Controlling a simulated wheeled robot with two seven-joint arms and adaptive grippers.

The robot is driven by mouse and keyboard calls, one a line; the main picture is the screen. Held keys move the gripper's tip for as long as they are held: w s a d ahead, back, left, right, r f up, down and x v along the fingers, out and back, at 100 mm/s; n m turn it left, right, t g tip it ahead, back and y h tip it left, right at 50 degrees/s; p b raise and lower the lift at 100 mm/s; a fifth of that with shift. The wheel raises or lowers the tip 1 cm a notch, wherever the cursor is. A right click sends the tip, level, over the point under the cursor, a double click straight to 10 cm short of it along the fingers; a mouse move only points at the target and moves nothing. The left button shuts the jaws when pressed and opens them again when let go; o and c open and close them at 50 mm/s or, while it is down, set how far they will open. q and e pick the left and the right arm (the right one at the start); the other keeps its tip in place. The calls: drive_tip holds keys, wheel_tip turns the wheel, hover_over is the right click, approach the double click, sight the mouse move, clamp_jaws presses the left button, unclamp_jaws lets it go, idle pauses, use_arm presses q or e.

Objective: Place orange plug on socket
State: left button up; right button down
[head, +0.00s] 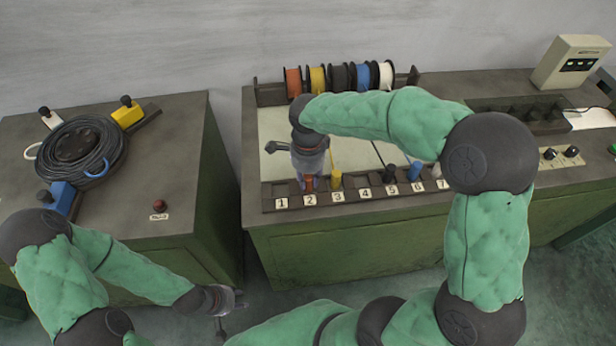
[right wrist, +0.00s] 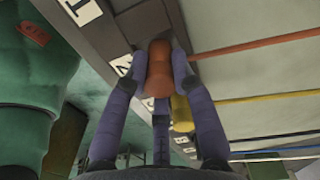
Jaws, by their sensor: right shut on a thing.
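The orange plug (head: 308,183) is at the numbered socket strip (head: 345,197), by the label 2. My right gripper (head: 309,172) points down over it. In the right wrist view my right gripper (right wrist: 160,75) is shut on the orange plug (right wrist: 158,62), its fingers on both sides. The label 2 (right wrist: 122,65) shows beside the plug. I cannot tell whether the plug is seated in the socket or just above it. My left gripper (head: 232,300) hangs low in front of the gap between the benches, away from the plug; its jaw opening is unclear.
A yellow plug (head: 336,179) stands right beside the orange one; black (head: 391,173) and blue (head: 414,171) plugs stand further right. Coloured spools (head: 340,78) line the back. An orange wire (right wrist: 260,42) crosses the panel. A cable coil (head: 78,150) lies on the left bench.

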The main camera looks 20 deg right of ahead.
sight(308, 177)
drive_tip(key=c, duration=1)
unclamp_jaws()
wheel_tip(308, 177, up, 12)
drive_tip(key=p, duration=0.4)
drive_tip(key=shift+r, duration=0.1)
drive_tip(key=shift+s, duration=0.1)
